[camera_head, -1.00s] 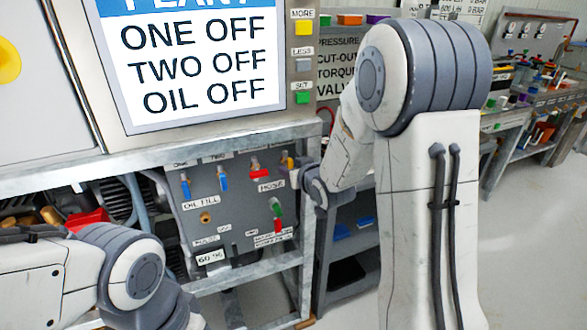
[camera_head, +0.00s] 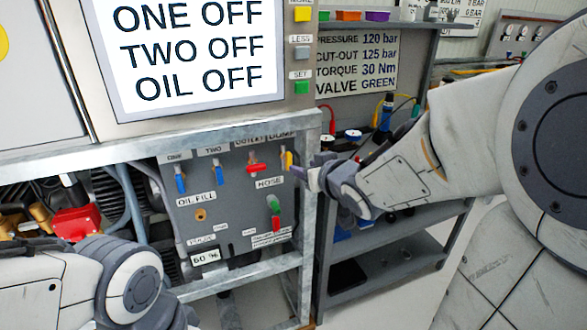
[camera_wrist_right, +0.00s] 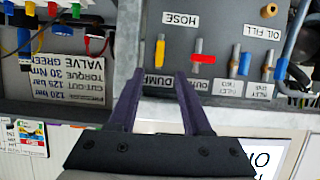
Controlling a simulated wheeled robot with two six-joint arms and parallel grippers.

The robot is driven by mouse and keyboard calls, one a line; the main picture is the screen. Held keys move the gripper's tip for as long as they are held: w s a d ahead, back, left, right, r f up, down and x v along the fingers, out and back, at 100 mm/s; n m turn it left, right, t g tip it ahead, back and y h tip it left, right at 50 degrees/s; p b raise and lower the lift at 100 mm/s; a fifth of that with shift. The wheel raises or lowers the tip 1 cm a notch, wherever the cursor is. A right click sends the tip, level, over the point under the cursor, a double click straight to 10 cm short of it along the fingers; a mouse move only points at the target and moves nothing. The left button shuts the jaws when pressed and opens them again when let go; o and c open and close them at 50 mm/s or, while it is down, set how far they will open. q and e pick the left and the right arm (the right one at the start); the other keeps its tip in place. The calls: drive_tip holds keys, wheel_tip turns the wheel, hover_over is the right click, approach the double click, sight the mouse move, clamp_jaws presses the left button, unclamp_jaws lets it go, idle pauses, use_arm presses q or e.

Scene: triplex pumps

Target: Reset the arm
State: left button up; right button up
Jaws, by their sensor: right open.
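My right gripper (camera_head: 304,174) is beside the right edge of the grey valve panel (camera_head: 235,232), close to the yellow dump lever (camera_head: 287,161). The right wrist view shows this gripper (camera_wrist_right: 160,74) open, with its two dark fingers apart and nothing between them. In that view the yellow lever (camera_wrist_right: 160,52) lies just beyond the fingertips, apart from them.
A display screen (camera_head: 190,50) reads ONE OFF, TWO OFF, OIL OFF, with buttons (camera_head: 302,54) beside it. A metal frame post (camera_head: 309,235) stands right of the panel. A shelf unit (camera_head: 400,262) with a sign (camera_head: 357,65) stands beyond. Pipes lie left of the panel.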

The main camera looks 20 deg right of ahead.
idle(0.3)
drive_tip(key=s+a+f+n+g+y, duration=0.1)
drive_tip(key=s+a+f+n+g, duration=0.2)
drive_tip(key=s+a+f+g, duration=0.65)
drive_tip(key=s+a+f+n+g, duration=0.15)
drive_tip(key=s+a, duration=0.25)
drive_tip(key=s, duration=0.5)
drive_tip(key=s+a+n+g, duration=0.25)
drive_tip(key=s+a, duration=0.25)
drive_tip(key=s, duration=0.3)
wheel_tip(320, 180, up, 17)
drive_tip(key=p, duration=1.7)
drive_tip(key=shift+s+d+r, duration=0.2)
drive_tip(key=shift+d, duration=0.1)
